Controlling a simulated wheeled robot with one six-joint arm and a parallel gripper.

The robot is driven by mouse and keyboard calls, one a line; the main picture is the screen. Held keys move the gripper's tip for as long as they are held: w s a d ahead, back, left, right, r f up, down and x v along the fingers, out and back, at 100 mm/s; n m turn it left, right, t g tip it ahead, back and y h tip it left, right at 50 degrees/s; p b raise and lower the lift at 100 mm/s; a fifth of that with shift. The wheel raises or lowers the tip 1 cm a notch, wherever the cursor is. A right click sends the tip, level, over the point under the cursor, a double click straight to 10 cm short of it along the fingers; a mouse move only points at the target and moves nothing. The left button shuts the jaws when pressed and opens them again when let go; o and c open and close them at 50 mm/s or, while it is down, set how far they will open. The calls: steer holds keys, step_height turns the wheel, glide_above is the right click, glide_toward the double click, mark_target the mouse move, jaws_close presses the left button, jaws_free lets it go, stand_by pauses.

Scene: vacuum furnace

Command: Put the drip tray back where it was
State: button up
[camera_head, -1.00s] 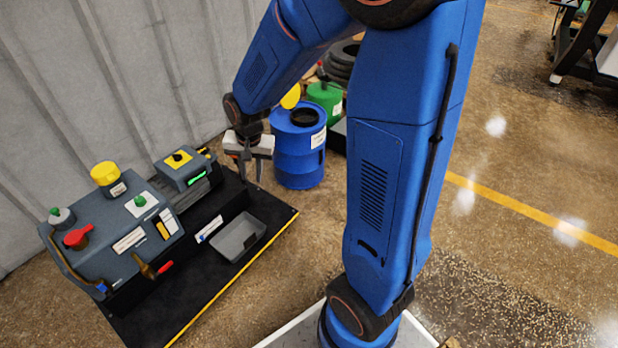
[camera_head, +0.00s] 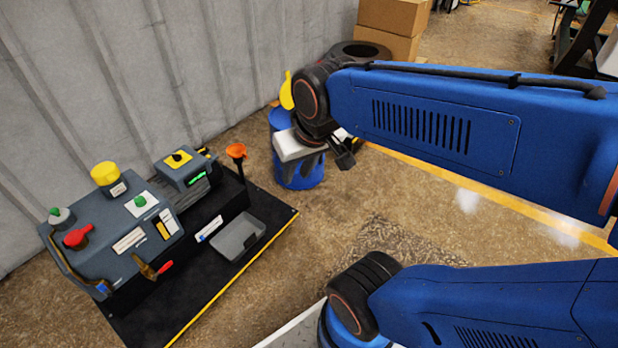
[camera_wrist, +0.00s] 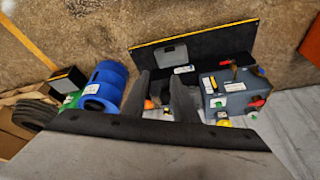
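The drip tray (camera_head: 238,237) is a shallow grey rectangular tray. It lies on the black base (camera_head: 212,277) in front of the dark grey machine, and shows upper middle in the wrist view (camera_wrist: 172,54). My gripper (camera_head: 346,156) is off to the right of the tray and higher, in front of the blue barrel in the head view. Its two dark fingers stand apart in the wrist view (camera_wrist: 162,95), with nothing held between them. The gripper and the tray are well apart.
The machine (camera_head: 125,240) has a yellow cap, red handle and green knobs. A blue barrel (camera_head: 300,172) stands behind my gripper. Cardboard boxes (camera_head: 392,22) are at the back. Floor right of the base is clear.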

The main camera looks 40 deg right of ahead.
steer(key=shift+n, duration=0.6)
steer(key=s, duration=0.4)
steer(key=shift+d+r, duration=0.15)
steer(key=shift+r, duration=0.25)
stand_by(0.4)
